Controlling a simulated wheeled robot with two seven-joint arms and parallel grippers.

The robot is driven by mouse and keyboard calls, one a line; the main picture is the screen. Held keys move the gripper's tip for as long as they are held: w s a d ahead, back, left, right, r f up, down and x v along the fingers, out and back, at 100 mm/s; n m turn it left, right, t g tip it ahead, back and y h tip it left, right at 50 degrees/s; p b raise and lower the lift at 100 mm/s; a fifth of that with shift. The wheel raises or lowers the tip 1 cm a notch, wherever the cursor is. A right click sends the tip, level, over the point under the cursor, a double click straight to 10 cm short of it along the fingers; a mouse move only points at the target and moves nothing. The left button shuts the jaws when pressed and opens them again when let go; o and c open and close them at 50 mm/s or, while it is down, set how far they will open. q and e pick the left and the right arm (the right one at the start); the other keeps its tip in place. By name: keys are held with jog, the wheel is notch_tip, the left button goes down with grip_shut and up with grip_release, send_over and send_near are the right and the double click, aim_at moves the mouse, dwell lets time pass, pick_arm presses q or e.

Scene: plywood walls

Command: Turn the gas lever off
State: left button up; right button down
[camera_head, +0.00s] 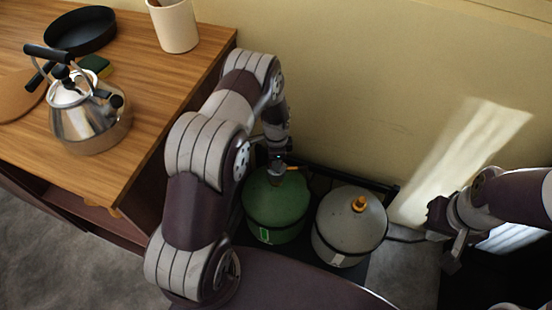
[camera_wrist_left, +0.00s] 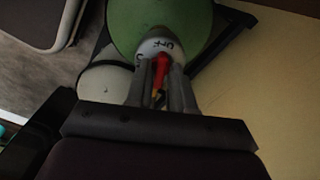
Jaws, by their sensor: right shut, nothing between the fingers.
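A green gas cylinder (camera_head: 275,212) stands on the floor between the wooden counter and the wall. In the left wrist view the green cylinder (camera_wrist_left: 150,18) carries a pale, lettered valve top (camera_wrist_left: 160,45) with a red lever (camera_wrist_left: 162,72). My left gripper (camera_head: 279,168) reaches down to the top of the green cylinder. In the left wrist view its fingers (camera_wrist_left: 161,75) stand on either side of the red lever, very close to it. I cannot tell whether they press on it. My right gripper (camera_head: 443,235) is shut and empty, right of the cylinders.
A grey cylinder (camera_head: 349,226) with an orange valve stands right beside the green one. A dark rack rail (camera_head: 320,173) runs behind them along the wall (camera_head: 370,90). A counter (camera_head: 150,75) at left holds a kettle (camera_head: 88,115), a pan (camera_head: 80,32) and a crock (camera_head: 174,27).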

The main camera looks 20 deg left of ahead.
pick_arm(q)
jog(key=shift+o, duration=0.6)
notch_tip(320, 180, up, 13)
jog(key=p, duration=0.1)
jog(key=shift+f, duration=0.15)
jog(key=s+d+r+n+p, duration=0.2)
jog(key=s+r+n+p, duration=0.3)
jog(key=s+r, duration=0.3)
jog(key=s+d+r+n+t+p, duration=0.1)
jog(key=s+r+n+p, duration=0.4)
jog(key=r, duration=1)
jog(key=s+d+n, duration=0.1)
jog(key=s+n, duration=0.1)
jog(key=s, duration=0.2)
jog(key=shift+s+d+r, duration=0.25)
jog(key=shift+r, duration=0.05)
